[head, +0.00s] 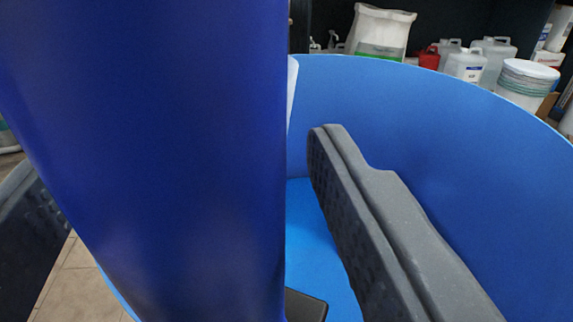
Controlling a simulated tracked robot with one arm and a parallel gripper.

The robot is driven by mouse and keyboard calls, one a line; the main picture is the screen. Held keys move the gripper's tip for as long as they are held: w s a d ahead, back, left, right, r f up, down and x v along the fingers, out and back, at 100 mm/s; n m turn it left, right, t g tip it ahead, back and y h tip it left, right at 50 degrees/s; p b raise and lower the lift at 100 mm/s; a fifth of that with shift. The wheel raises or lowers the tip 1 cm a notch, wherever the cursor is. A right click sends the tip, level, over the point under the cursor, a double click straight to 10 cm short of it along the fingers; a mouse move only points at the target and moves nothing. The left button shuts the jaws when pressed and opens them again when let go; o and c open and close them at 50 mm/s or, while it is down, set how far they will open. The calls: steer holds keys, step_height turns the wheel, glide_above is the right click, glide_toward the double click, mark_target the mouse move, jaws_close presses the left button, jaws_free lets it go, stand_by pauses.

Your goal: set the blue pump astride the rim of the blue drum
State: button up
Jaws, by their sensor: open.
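The blue pump (150,130) is a large dark blue body that fills the left half of the head view, very close to the camera. Its top and bottom run out of the picture. The blue drum (450,150) is behind it, lighter blue and open, with its rim curving across the right. The pump hides the drum's left part, so I cannot tell whether it sits on the rim. My gripper (172,165) is open, its grey fingers on either side of the pump. The right finger shows against the drum's inside, with a visible gap to the pump.
Behind the drum, a white bag (380,32), a red container (429,57), several white jugs (466,65) and a white bucket (525,84) stand before dark shelving. Tiled floor (75,285) shows at the lower left. A pale sliver (291,90) shows beside the pump, unclear.

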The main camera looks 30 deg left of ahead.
steer(key=p+v, duration=0.3)
steer(key=v, duration=1)
steer(key=shift+s+d+p, duration=0.25)
steer(key=shift+s+p, duration=0.05)
steer(key=shift+p, duration=0.1)
steer(key=w+d+r+m+t+h+p, duration=0.25)
steer(key=r+h, duration=0.35)
steer(key=r, duration=0.8)
steer(key=w+d+r+m+t+h+p, duration=0.1)
steer(key=w+d+r+h, duration=0.3)
steer(key=r, duration=1)
steer(key=s+a+r+m+h+p, duration=0.2)
steer(key=s+a+r+m+h, duration=0.15)
steer(key=s+r, duration=0.6)
steer(key=s+a+r+g+y+p, duration=0.2)
steer(key=s+a+r, duration=0.8)
steer(key=shift+s+r+y, duration=0.35)
